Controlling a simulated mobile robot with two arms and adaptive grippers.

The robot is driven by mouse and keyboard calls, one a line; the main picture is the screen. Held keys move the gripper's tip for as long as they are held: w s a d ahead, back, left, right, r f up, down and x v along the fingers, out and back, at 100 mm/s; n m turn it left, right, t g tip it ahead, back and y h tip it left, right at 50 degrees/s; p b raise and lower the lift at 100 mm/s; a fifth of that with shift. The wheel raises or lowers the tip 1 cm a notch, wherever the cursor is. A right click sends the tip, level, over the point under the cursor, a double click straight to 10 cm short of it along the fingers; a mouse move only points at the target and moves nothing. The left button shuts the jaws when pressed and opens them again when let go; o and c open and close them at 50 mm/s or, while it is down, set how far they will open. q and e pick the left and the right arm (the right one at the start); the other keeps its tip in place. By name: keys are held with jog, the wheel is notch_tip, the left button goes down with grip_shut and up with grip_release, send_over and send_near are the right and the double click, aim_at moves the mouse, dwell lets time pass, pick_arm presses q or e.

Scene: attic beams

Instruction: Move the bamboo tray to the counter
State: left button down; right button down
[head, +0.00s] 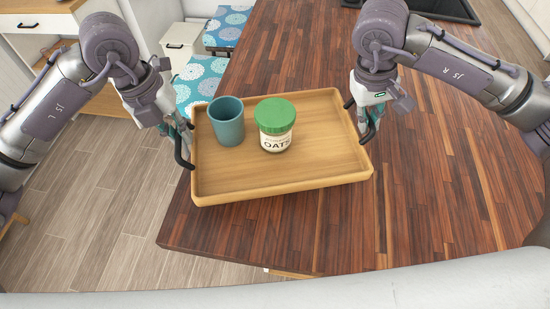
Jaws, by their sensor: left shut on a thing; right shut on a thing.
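The bamboo tray (320,186) is in the middle of the head view, over the near left part of the dark wooden counter (420,215). I cannot tell whether it touches the surface. A teal cup (226,125) and a green-lidded oats jar (275,128) stand upright on it. My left gripper (184,147) is shut on the tray's black left handle. My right gripper (367,122) is shut on its black right handle. The tray's left side reaches past the counter's left edge.
The counter is bare to the right of the tray. A black cooktop (445,8) lies at the far end. Chairs with blue patterned cushions (203,78) stand left of the counter. Wood-plank floor (95,215) shows at left.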

jog(key=shift+f, duration=0.1)
